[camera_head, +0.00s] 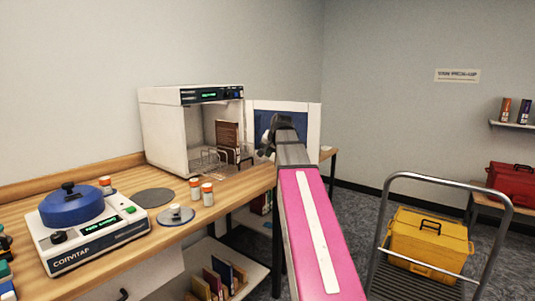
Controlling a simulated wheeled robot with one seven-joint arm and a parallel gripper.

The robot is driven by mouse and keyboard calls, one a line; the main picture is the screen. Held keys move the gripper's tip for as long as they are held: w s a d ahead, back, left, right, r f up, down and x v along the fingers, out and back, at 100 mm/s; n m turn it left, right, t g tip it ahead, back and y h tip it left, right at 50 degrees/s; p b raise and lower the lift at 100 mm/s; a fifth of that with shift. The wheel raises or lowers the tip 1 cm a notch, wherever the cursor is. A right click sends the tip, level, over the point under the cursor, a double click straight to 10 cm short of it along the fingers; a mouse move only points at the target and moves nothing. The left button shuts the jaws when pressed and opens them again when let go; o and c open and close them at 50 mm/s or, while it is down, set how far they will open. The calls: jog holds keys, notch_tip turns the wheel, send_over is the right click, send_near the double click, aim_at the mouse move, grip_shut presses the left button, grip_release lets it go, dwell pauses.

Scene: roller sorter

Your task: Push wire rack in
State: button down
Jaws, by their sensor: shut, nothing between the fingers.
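The wire rack (206,159) is a thin metal frame low in the opening of a white cabinet (164,133) with a green display. It appears to stick out a little at the front; how far in it sits is hard to tell. A brown upright item (228,138) stands at its right. The cabinet door (313,124) with a dark blue panel is swung open to the right. My gripper (267,143) is shut and empty, in front of the open door and right of the rack. It looks apart from the rack. The arm hides part of the door.
The wooden bench (245,187) holds a white device with a blue lid (75,206), small orange-and-white jars (207,194) and a dark round pad (155,198). A cart handle (450,183) and a yellow case (425,245) stand at the right.

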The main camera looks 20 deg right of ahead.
aim_at(255, 165)
jog(key=x, duration=0.7)
jog(key=shift+w, duration=0.1)
jog(key=shift+w+a+f, duration=0.25)
jog(key=shift+w+a, duration=0.55)
jog(key=shift+w, duration=0.05)
jog(key=shift+w+a, duration=0.6)
jog(key=shift+a, duration=0.05)
jog(key=shift+w+a, duration=0.1)
jog(key=w+a, duration=0.4)
jog(key=w, duration=0.2)
jog(key=w+a, duration=0.4)
jog(key=w, duration=0.1)
jog(key=w+a, duration=0.4)
jog(key=w, duration=0.2)
jog(key=shift+w+a, duration=0.35)
jog(key=shift+a, duration=0.05)
jog(key=shift+r, duration=0.1)
